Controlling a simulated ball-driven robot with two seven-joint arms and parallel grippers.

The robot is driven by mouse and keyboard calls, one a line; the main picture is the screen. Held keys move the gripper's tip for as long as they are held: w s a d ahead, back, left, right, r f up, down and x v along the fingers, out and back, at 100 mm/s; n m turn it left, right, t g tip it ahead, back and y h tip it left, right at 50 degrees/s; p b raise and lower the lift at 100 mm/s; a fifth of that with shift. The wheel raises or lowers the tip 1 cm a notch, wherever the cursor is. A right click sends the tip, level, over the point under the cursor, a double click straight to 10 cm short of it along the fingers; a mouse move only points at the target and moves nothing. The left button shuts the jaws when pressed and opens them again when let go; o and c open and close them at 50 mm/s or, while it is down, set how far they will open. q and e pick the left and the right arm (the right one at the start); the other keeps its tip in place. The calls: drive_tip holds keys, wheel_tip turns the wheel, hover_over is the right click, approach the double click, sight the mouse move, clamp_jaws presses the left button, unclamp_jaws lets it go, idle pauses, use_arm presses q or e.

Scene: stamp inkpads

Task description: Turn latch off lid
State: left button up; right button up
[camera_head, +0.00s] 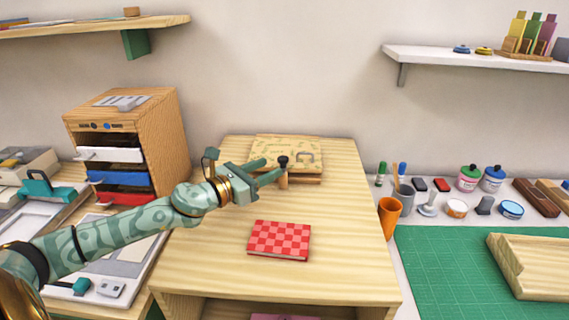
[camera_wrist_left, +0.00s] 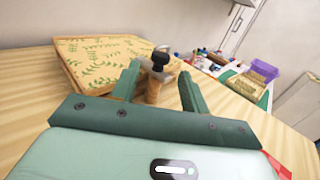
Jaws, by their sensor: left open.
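A pale wooden box (camera_head: 262,143) with a leaf-patterned lid sits at the back of the wooden desk, and its lid shows in the wrist view (camera_wrist_left: 100,54). A latch (camera_head: 283,161) with a black knob and a light-brown wooden part stands at its front edge. It also shows in the wrist view (camera_wrist_left: 161,50). My left gripper (camera_head: 275,167) is open, its green fingers pointing at the latch. In the wrist view the latch shows between the fingertips (camera_wrist_left: 160,70); I cannot tell whether either finger touches it. My right gripper is out of view.
A red checkered pad (camera_head: 279,240) lies on the desk in front of the box. A drawer cabinet (camera_head: 160,135) stands at the left. An orange cup (camera_head: 389,217), inkpads and a green mat (camera_head: 450,270) are at the right. The desk's front right is clear.

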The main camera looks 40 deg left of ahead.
sight(283, 158)
use_arm(q)
drive_tip(key=shift+x, duration=3.1)
drive_tip(key=shift+c, duration=0.4)
drive_tip(key=shift+r, duration=0.1)
drive_tip(key=c, duration=0.9)
